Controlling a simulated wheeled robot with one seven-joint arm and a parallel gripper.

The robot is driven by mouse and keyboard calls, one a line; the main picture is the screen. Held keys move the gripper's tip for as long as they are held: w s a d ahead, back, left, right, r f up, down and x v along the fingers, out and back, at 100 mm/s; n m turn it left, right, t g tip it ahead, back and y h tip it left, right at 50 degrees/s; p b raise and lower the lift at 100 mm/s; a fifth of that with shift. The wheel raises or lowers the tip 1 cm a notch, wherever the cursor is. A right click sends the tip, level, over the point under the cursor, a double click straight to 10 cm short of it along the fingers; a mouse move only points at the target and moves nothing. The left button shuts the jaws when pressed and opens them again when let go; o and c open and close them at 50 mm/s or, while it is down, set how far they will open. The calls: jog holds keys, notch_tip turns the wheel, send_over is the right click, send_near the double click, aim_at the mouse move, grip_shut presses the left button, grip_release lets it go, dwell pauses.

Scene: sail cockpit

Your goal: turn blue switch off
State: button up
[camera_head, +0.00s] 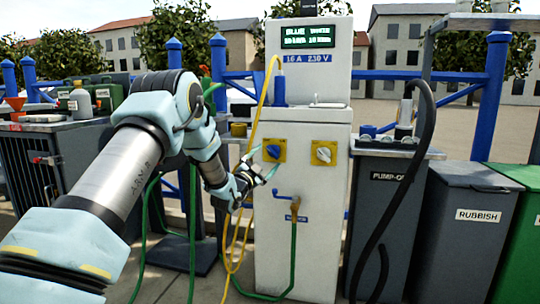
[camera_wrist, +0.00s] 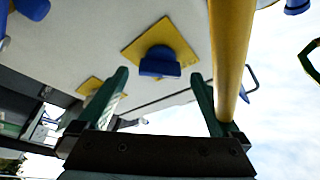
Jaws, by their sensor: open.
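A white service pedestal (camera_head: 300,225) carries two square yellow plates with turn knobs, side by side. The left knob (camera_head: 273,151) looks blue; the right knob (camera_head: 323,154) has a pale face. In the wrist view a blue switch (camera_wrist: 160,62) on a yellow plate lies ahead, between my finger directions. A second yellow plate (camera_wrist: 91,86) shows beyond my left finger. My gripper (camera_head: 264,163) is open and empty, just in front of and below the left plate; its two fingers also show in the wrist view (camera_wrist: 158,85). I see no contact with the knob.
A yellow cable (camera_wrist: 231,50) hangs close beside my right finger in the wrist view. A blue tap (camera_head: 288,198) with a green hose sits lower on the pedestal. A pump-out unit (camera_head: 388,215) with a black hose stands to the right, a dark cabinet (camera_head: 45,165) to the left.

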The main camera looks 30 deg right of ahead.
jog(key=v, duration=0.7)
jog(key=shift+p, duration=0.4)
jog(key=shift+a, duration=0.15)
jog(key=a+f+n+g+y, duration=0.15)
jog(key=a+n+y, duration=0.5)
jog(key=a, duration=0.75)
jog(key=a+f+n+y, duration=0.3)
jog(key=a+n+y, duration=0.35)
jog(key=a, duration=0.75)
jog(key=s+a+f+n+g+y, duration=0.1)
jog(key=s+a+n+g+y, duration=0.25)
jog(key=s+a, duration=0.65)
jog(key=s+a+f+n+g+y, duration=0.15)
jog(key=s+a+n+g, duration=0.35)
jog(key=s, duration=0.9)
notch_tip(320, 180, up, 35)
jog(key=m+p, duration=0.1)
jog(key=p, duration=3.4)
jog(key=shift+w+a+m+t, duration=0.3)
jog(key=shift+a+m, duration=0.05)
jog(key=shift+a, duration=0.05)
